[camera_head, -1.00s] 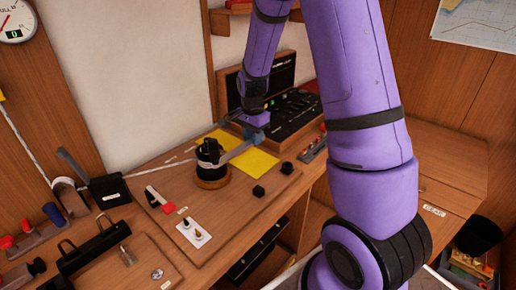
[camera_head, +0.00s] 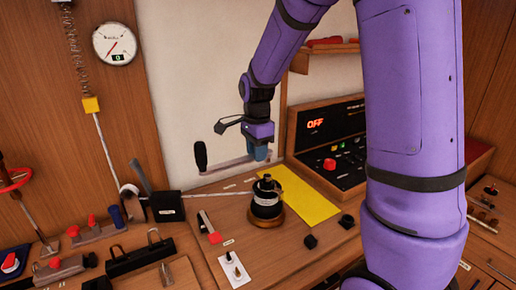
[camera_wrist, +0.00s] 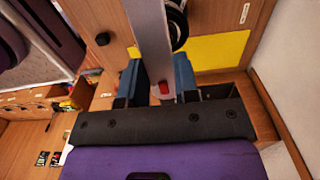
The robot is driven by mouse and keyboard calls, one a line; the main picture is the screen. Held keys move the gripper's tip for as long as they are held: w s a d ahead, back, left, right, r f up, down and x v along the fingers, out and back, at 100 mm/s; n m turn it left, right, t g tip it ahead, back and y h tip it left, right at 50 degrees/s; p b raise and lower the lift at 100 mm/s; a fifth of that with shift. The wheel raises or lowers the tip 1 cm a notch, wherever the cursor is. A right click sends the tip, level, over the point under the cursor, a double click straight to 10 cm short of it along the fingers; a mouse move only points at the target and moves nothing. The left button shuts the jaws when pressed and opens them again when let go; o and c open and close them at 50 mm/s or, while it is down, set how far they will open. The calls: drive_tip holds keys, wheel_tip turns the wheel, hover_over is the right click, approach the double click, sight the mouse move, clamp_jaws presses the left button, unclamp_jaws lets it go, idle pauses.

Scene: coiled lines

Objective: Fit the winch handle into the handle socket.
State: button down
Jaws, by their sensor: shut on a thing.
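The winch handle is a grey flat bar (camera_head: 232,163) with an upright black grip (camera_head: 200,155) at its left end. My gripper (camera_head: 260,154) is shut on the bar's right end and holds it in the air, behind and above the winch in the head view. The black winch (camera_head: 266,200) stands upright on a round wooden base, apart from the handle. Its top, where a socket would be, is too small to make out. In the wrist view the bar (camera_wrist: 152,40) runs up from between my blue fingers (camera_wrist: 158,82), partly covering the winch (camera_wrist: 179,25). A red spot shows between the fingertips.
A yellow mat (camera_head: 306,196) lies right of the winch. A black switch panel (camera_head: 335,150) stands behind it. A line runs left from the winch to a black block (camera_head: 166,206). Small black knobs (camera_head: 311,241) sit on the bench, and a shelf (camera_head: 325,55) hangs above.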

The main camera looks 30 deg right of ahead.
drive_tip(key=shift+f, duration=2.2)
drive_tip(key=shift+f, duration=1.3)
drive_tip(key=shift+c, duration=2.3)
unclamp_jaws()
drive_tip(key=shift+r, duration=2.5)
wheel_tip(320, 180, up, 10)
drive_tip(key=shift+r, duration=0.45)
